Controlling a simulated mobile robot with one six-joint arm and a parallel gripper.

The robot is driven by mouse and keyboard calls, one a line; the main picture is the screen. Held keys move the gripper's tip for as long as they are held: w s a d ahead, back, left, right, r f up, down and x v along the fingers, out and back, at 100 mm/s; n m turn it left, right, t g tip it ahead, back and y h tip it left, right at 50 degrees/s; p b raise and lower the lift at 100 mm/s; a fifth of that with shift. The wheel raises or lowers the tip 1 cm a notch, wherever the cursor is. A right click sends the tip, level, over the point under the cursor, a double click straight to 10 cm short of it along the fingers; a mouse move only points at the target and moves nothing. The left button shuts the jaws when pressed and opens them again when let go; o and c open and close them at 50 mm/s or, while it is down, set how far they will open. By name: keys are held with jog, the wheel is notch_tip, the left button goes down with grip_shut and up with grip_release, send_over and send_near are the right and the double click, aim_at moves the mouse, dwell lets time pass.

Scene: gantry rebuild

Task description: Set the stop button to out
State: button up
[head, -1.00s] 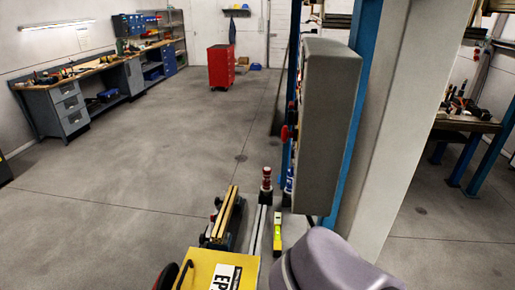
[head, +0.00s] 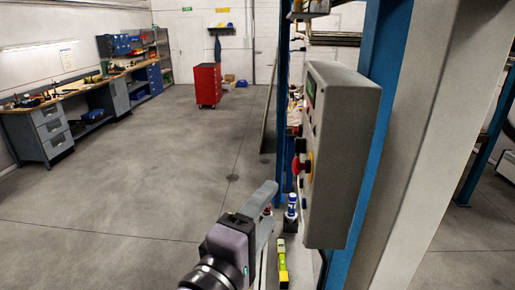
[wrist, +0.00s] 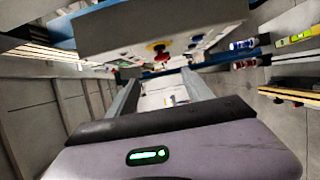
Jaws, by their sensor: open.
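The stop button (head: 298,166) is a red mushroom head on a yellow collar, on the left-facing front of a grey control box (head: 342,155). In the wrist view the stop button (wrist: 159,55) shows above the fingers, on the control box (wrist: 120,28) at the top. My gripper (head: 265,196) is left of the box and lower than the button, apart from it. In the wrist view my gripper (wrist: 162,92) has its two fingers spread with nothing held between them. Whether the button is in or out cannot be told.
The box hangs beside a blue post (head: 380,120) and a pale column. A blue-and-white bottle (head: 291,206) and a yellow level (head: 282,262) are below the box. A red tool cabinet (head: 207,85) stands far back. The floor to the left is open.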

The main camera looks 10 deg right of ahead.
aim_at(294, 170)
jog(key=x, duration=1.6)
jog(key=shift+w+f+p, duration=0.15)
jog(key=shift+w+p, duration=0.15)
grip_shut()
